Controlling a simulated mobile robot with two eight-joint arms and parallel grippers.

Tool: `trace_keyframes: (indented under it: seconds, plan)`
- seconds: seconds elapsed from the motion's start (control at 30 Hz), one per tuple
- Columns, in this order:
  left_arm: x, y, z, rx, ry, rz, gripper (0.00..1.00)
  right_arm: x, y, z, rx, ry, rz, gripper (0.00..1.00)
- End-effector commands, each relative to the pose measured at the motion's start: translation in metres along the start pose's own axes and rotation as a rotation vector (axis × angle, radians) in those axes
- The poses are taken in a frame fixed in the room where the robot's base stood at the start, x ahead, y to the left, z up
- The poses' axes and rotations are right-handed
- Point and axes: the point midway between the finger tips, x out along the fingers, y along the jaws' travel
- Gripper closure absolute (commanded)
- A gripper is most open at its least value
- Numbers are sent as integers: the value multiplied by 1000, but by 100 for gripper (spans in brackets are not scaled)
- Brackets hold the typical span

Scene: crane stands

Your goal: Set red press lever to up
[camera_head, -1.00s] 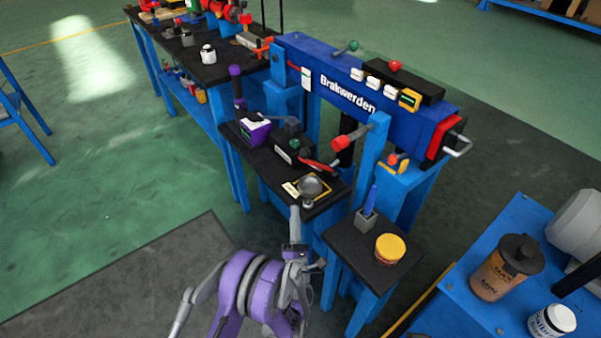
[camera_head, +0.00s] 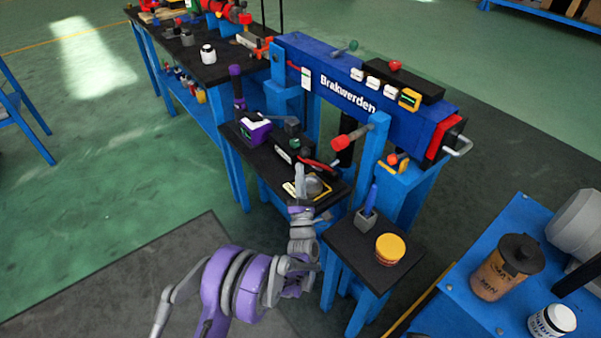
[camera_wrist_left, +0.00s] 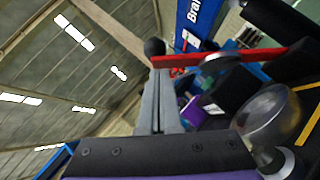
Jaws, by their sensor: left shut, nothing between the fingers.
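The red press lever (camera_head: 320,164) is a thin red bar low over the black bench top, by a silver round dish. In the left wrist view the red lever (camera_wrist_left: 220,57) runs across the top, with a black knob (camera_wrist_left: 154,47) at its left end. My left gripper (camera_head: 300,172) points up beside the dish, near the lever. In the left wrist view its shut fingers (camera_wrist_left: 157,85) reach up just below the lever's left end and the knob. I cannot tell whether they touch. Nothing is between the fingers. My right gripper is in neither view.
The silver dish (camera_head: 318,186) sits close to my left gripper. A blue press frame (camera_head: 345,90) stands behind the bench. A small black-topped stand (camera_head: 350,243) at the right carries a yellow-lidded jar (camera_head: 390,248) and a blue-handled tool (camera_head: 369,202). Open floor lies at the left.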

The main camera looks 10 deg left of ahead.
Motion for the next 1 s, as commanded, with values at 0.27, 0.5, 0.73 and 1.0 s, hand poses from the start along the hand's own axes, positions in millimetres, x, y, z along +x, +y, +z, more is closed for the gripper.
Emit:
trace_keyframes:
  seconds: [0.27,0.5,0.73,1.0]
  plan:
    - [2,0,2,0,0,0,100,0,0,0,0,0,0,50]
    - [4,2,4,11,0,-9,100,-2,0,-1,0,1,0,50]
    - [16,6,17,78,-1,-77,100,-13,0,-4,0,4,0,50]
    - [40,6,42,212,-1,-214,100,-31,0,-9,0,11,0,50]
